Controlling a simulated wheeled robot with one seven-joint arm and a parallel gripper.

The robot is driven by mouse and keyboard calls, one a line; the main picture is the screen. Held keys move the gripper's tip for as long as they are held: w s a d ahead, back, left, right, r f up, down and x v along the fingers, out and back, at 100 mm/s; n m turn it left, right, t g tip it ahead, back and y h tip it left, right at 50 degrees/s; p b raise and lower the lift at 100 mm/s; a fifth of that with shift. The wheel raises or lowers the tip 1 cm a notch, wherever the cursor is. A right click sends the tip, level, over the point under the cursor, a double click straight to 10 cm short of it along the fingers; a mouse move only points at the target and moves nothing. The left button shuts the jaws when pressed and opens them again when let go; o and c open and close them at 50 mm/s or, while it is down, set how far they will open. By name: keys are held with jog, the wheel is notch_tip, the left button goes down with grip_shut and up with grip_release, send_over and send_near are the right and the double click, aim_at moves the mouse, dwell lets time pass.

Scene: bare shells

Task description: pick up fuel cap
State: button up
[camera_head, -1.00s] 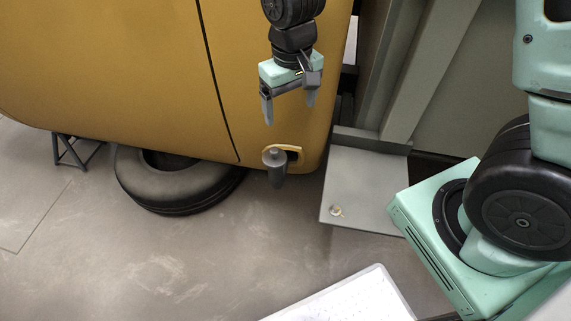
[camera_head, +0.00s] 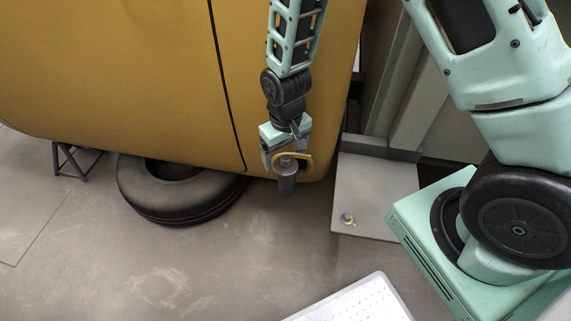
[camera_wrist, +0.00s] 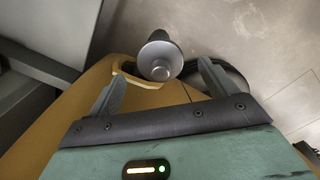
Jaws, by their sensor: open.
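A dark grey fuel cap (camera_head: 286,183), a short cylinder with a wider round flange and a knob, sits at the lower right corner of the yellow vehicle body. In the wrist view, the fuel cap (camera_wrist: 160,58) shows its round face between and just beyond the fingertips. My gripper (camera_head: 286,163) is open and empty, pointing down close above the cap. In the wrist view, my gripper (camera_wrist: 161,74) has one finger to each side of the cap, with gaps; I cannot tell how deep the fingers reach.
A yellow frame (camera_head: 308,165) on the vehicle body (camera_head: 150,80) is right beside the cap. A black tyre (camera_head: 150,200) lies on the floor to the left. A grey plate (camera_head: 375,190) with a small round object (camera_head: 348,219) is to the right.

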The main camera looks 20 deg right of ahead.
aim_at(284, 166)
jog(key=shift+f, duration=1.25)
jog(key=c, duration=1.1)
jog(key=shift+o, duration=0.2)
